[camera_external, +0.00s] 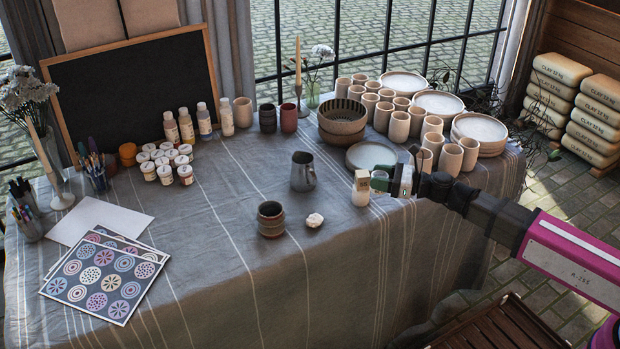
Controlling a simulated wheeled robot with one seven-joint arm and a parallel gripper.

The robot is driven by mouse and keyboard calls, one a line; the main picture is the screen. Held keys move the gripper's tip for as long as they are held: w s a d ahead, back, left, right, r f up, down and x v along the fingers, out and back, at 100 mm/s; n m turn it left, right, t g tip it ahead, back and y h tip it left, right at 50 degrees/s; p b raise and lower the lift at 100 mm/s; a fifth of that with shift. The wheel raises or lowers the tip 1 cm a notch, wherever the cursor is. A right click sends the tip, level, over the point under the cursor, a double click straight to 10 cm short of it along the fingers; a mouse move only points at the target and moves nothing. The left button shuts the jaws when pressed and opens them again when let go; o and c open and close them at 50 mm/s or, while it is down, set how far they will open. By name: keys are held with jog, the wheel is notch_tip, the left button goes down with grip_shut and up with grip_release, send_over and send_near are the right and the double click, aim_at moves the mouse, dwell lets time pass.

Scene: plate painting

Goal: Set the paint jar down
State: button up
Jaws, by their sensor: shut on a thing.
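A small white paint jar (360,198) is at my gripper (371,183), near the front right part of the table. My gripper comes in from the right, low over the tabletop, and is shut on the jar. The jar looks upright, with its lower part showing below the fingers. I cannot tell whether its base touches the cloth. More white-lidded paint jars (164,174) stand in a group at the left, in front of the blackboard.
Clay cups (399,128) crowd the back right. The front-middle cloth (225,240) is clear.

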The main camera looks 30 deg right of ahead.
jog(key=shift+m+t+h, duration=0.3)
jog(key=shift+h, duration=0.1)
jog(key=w+d+f, duration=0.2)
jog(key=d, duration=0.2)
jog(key=w+d+f, duration=0.2)
jog(key=d, duration=0.2)
jog(key=w+d+f, duration=0.3)
jog(key=d, duration=0.2)
jog(key=shift+f, duration=2)
jog(key=shift+f, duration=0.1)
jog(key=o, duration=0.9)
jog(key=shift+o, duration=0.2)
jog(key=v, duration=1.2)
